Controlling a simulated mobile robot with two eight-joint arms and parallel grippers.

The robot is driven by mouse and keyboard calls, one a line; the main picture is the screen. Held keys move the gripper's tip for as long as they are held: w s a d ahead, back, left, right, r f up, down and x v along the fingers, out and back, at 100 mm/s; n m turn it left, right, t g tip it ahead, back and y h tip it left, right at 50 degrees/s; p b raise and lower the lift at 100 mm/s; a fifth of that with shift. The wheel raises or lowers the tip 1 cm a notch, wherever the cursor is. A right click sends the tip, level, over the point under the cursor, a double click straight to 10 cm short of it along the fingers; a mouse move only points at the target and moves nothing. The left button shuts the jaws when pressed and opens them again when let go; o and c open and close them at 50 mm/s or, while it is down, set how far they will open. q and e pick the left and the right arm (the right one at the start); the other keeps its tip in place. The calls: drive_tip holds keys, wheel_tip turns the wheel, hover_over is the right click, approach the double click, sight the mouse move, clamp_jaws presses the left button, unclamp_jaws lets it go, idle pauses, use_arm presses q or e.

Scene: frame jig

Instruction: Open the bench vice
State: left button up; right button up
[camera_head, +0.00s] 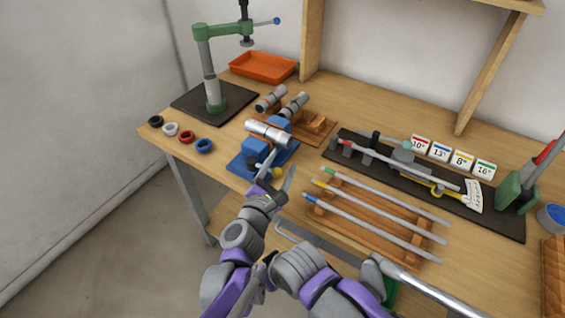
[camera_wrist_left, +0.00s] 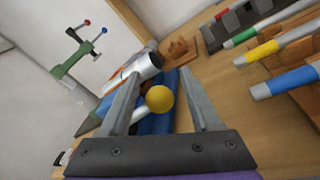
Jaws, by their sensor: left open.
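The blue bench vice (camera_head: 258,148) stands at the front left part of the bench, with a silver tube (camera_head: 268,132) lying across its jaws. Its handle bar ends in a yellow ball (camera_head: 276,173), which faces me. My left gripper (camera_head: 278,176) is open at the handle. In the left wrist view the yellow ball (camera_wrist_left: 160,99) sits between the two spread fingers (camera_wrist_left: 158,100), with gaps at both sides. The tube (camera_wrist_left: 138,70) and the blue vice body (camera_wrist_left: 156,123) show behind it. I do not see my right gripper.
A wooden rack (camera_head: 350,225) with several colour-tipped tubes lies right of the vice. A dark tool mat (camera_head: 500,222) is behind it. Coloured rings (camera_head: 204,146) lie to the left, and a green press (camera_head: 211,70) stands at the back left. Wooden blocks (camera_head: 318,124) stand behind the vice.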

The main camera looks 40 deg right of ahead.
use_arm(q)
drive_tip(key=v, duration=1)
